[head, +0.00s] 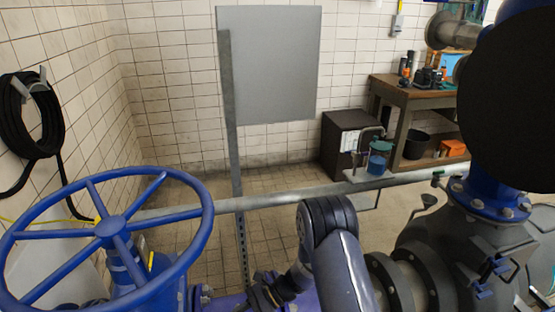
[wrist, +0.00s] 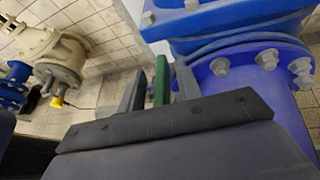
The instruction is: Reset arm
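My gripper (wrist: 160,82) shows in the wrist view with its two dark grey fingers apart. A narrow green bar (wrist: 161,80), which looks like a handle, stands between the fingers. Small gaps seem to show on both sides of it, and I see no clear contact. Where the bar's lower end goes is hidden behind the gripper body. In the head view my dark arm link reaches up from the bottom middle, and the gripper itself cannot be made out there.
A blue handwheel (head: 113,228) stands at the left. Large blue flanged piping (wrist: 245,65) is close beyond the gripper. A grey horizontal pipe (head: 270,201) crosses the head view. A workbench (head: 400,95) and dark cabinet (head: 345,140) stand at the back right.

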